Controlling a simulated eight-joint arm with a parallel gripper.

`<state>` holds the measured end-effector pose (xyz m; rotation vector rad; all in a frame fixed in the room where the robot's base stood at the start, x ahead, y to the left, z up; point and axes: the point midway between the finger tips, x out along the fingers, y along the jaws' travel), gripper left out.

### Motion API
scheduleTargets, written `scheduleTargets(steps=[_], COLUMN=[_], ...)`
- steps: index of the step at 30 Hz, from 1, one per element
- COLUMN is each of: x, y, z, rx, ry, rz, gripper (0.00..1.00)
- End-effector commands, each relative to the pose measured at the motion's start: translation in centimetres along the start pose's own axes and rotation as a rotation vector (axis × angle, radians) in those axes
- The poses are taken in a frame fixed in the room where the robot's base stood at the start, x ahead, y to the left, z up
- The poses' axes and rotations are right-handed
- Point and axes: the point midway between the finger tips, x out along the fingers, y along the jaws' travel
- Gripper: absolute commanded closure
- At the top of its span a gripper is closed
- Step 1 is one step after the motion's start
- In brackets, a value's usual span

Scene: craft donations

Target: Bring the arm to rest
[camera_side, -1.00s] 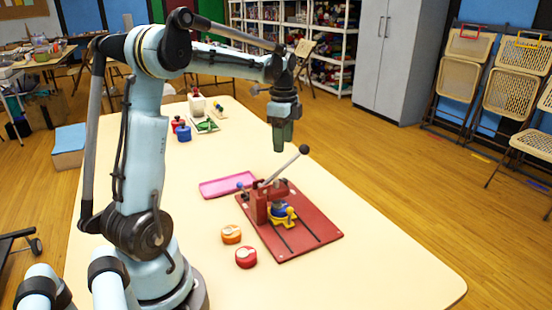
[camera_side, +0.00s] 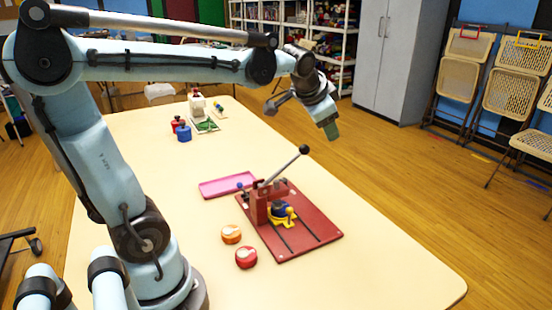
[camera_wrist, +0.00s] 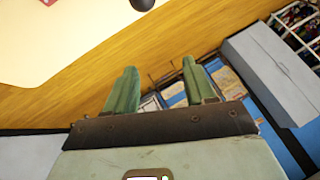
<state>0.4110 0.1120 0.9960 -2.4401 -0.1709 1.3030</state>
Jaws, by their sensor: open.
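My gripper (camera_side: 331,130) hangs in the air above the far right edge of the table, tilted outward and well above the red press. In the wrist view its two green fingers (camera_wrist: 158,85) stand apart with nothing between them, so it is open and empty. My arm reaches across the upper part of the side view, with its forearm nearly level. Nothing touches the gripper.
On the cream table (camera_side: 380,270) is a dark red board (camera_side: 310,225) with a lever press (camera_side: 262,205), whose handle points up. A pink tray (camera_side: 228,186), an orange round tin (camera_side: 231,234) and a red one (camera_side: 246,257) lie nearby. Blue and red bottles (camera_side: 184,134) stand further back.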

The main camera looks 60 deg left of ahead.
Motion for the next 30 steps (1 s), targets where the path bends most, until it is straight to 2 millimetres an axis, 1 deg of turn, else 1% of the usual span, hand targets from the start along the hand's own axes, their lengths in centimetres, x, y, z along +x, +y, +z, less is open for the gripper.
scheduleTargets(steps=[1,2,4,6,9,13,15,18,30], x=[-0.9,-1.3,-2.1,-2.6,-3.0,-3.2,-3.2,-3.2,-3.2], y=[1.8,2.7,4.9,7.1,10.0,12.7,13.6,14.3,14.4], z=[0.5,0.9,2.3,4.2,6.9,9.6,10.6,11.3,11.4], rx=[-0.044,-0.071,-0.123,-0.163,-0.206,-0.246,-0.261,-0.271,-0.274], ry=[0.037,0.051,0.067,0.068,0.058,0.044,0.038,0.032,0.03], rz=[0.015,0.028,0.066,0.112,0.175,0.237,0.258,0.275,0.279], gripper=[0.45,0.45,0.45,0.45,0.45,0.45,0.45,0.45,0.45])
